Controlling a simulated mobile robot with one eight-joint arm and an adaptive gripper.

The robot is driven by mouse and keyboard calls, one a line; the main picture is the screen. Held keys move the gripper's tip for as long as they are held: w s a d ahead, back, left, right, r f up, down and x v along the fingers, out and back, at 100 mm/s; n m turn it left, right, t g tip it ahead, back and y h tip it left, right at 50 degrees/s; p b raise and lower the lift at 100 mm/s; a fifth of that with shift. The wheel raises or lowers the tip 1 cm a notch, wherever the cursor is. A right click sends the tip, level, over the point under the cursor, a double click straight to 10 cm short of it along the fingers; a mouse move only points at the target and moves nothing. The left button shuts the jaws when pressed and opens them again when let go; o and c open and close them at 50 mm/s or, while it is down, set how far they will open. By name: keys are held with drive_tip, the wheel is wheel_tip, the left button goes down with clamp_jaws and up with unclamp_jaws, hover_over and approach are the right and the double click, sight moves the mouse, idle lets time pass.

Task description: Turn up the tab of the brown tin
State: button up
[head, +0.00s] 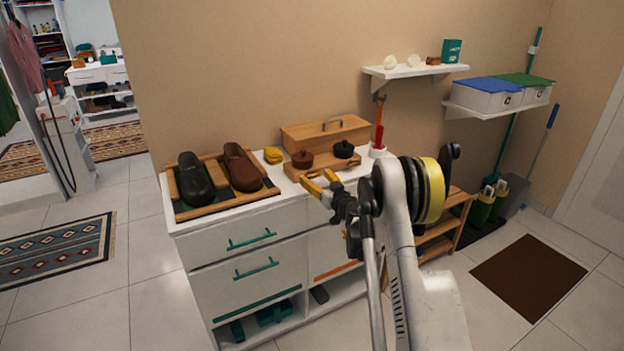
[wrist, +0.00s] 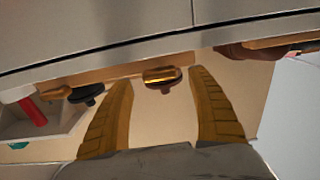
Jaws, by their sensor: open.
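The brown tin (head: 303,158) is a small round pot with a knob on its lid, at the left front of the wooden stand on the white dresser. In the wrist view, which looks upside down, the brown tin (wrist: 163,77) appears between my fingertips, knob downward in the picture. My gripper (head: 318,182) has yellow fingers, spread apart and empty, at the dresser's front edge, just in front of the tin. In the wrist view my gripper (wrist: 161,80) shows a wide gap. I cannot make out the tab.
A black tin (head: 344,150) stands right of the brown one. A white holder (head: 377,151) with a red-handled tool stands at right. A wooden box (head: 325,133) rises behind.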

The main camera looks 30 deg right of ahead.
drive_tip(key=shift+w+b, duration=0.3)
drive_tip(key=shift+w, duration=1)
drive_tip(key=c, duration=1.2)
drive_tip(key=shift+o, duration=0.2)
drive_tip(key=shift+d+m, duration=0.1)
drive_tip(key=shift+m, duration=2.2)
drive_tip(key=o, duration=1.2)
drive_tip(key=shift+c, duration=0.2)
